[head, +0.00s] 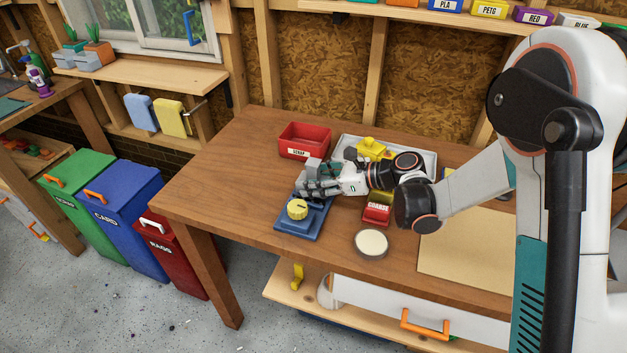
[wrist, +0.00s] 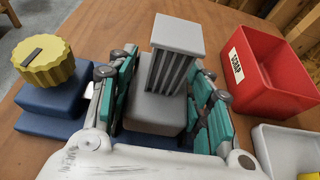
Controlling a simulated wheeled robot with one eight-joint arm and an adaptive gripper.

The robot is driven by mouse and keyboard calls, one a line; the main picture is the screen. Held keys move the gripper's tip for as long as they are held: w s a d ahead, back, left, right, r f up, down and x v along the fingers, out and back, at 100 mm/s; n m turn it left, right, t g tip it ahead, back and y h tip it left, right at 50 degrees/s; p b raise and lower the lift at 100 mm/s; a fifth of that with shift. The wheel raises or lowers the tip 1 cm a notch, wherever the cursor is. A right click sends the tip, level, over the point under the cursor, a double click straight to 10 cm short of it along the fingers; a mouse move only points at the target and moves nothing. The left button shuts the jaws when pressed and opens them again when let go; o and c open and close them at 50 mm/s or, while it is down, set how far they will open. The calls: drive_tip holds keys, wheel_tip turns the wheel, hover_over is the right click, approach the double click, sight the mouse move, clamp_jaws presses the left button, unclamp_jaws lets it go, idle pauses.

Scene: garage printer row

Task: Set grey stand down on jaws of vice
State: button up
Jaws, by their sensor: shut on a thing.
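The grey stand (wrist: 178,62), with a flat top and a ribbed body, is between the teal-padded fingers of my gripper (wrist: 165,95). A wider grey block under its ribbed part also lies between the fingers. The vice (wrist: 55,108) is blue with a yellow round knob and sits close on the left. In the head view my gripper (head: 312,186) is over the vice (head: 288,226) on the bench. My gripper is shut on the stand. Its fingers hide the lower part, so I cannot tell whether the stand touches the vice jaws.
A red SCRAP bin (head: 304,141) stands just behind my gripper. A pale tray (head: 428,163) with a yellow thing (head: 372,148) is behind my wrist. A red COARSE box (head: 377,214) and a round pale-topped dish (head: 371,243) are in front. The bench's left end is clear.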

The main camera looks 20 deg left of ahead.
drive_tip(key=shift+f, duration=0.2)
drive_tip(key=o, duration=1.1)
drive_tip(key=shift+s+f, duration=0.1)
drive_tip(key=shift+r+p, duration=0.5)
drive_tip(key=shift+p, duration=0.05)
drive_tip(key=w+p+v, duration=0.1)
drive_tip(key=p+v, duration=0.2)
drive_tip(key=v, duration=0.9)
drive_tip(key=shift+s+r, duration=0.3)
